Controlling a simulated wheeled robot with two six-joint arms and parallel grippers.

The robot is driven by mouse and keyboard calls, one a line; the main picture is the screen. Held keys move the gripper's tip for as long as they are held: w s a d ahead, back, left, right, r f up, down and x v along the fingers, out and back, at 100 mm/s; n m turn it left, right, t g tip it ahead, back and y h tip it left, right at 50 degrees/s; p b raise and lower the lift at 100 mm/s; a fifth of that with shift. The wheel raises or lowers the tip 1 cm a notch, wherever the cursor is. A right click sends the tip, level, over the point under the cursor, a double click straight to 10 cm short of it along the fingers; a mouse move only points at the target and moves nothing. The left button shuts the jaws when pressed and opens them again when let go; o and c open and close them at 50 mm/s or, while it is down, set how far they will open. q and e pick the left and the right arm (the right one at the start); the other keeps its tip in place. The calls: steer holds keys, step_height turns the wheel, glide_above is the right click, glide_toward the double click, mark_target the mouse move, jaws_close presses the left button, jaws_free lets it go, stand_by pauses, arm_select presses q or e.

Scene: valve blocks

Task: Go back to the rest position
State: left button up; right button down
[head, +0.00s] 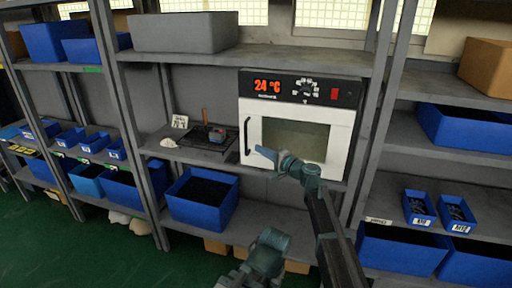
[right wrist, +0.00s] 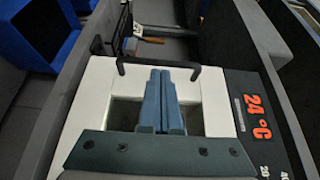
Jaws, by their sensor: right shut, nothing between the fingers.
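My right gripper (head: 262,152) is in front of the white oven (head: 248,120), by the left part of its door window. Its fingers are together and hold nothing. In the right wrist view the shut fingers (right wrist: 163,75) point toward the black door handle (right wrist: 125,58), with the oven front behind them. I cannot tell whether the fingertips touch the handle. The oven door looks closed and its display (head: 268,86) reads 24 °C. A teal part of my own body shows at the bottom middle of the head view; no left fingers are visible.
The oven stands on a grey shelf (head: 155,148), beside a black rack (head: 200,148) with a small blue-and-grey item. Blue bins (head: 203,200) fill the shelves around. A grey bin (head: 185,32) is above. Metal uprights (head: 375,110) flank the oven. Green floor (head: 100,250) lies clear at lower left.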

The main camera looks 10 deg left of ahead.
steer(key=s+d+f+n+g+h, duration=0.3)
steer(key=s+d+f, duration=0.3)
steer(key=s+f, duration=0.3)
steer(key=s+d+f+n+g+h, duration=0.35)
steer(key=s+d+f, duration=0.25)
steer(key=s, duration=0.4)
steer(key=s+d+f+g+h, duration=0.2)
steer(key=s+d+f+h, duration=0.2)
steer(key=s+d, duration=0.45)
steer(key=s+d+f+g+h, duration=0.1)
steer(key=s+d+f+h, duration=0.25)
steer(key=s+d, duration=0.5)
steer(key=s+a+r+n+h+p, duration=0.1)
steer(key=s+a+r+n+p, duration=0.1)
steer(key=a+r+p, duration=0.2)
steer(key=s+a+r+n+g+p, duration=0.1)
steer(key=s+a+r+n+p, duration=0.1)
steer(key=a+r+p, duration=0.2)
steer(key=shift+s+a+r+h+p, duration=0.35)
steer(key=shift+a+r, duration=0.25)
steer(key=shift+a, duration=0.55)
steer(key=shift+n, duration=0.25)
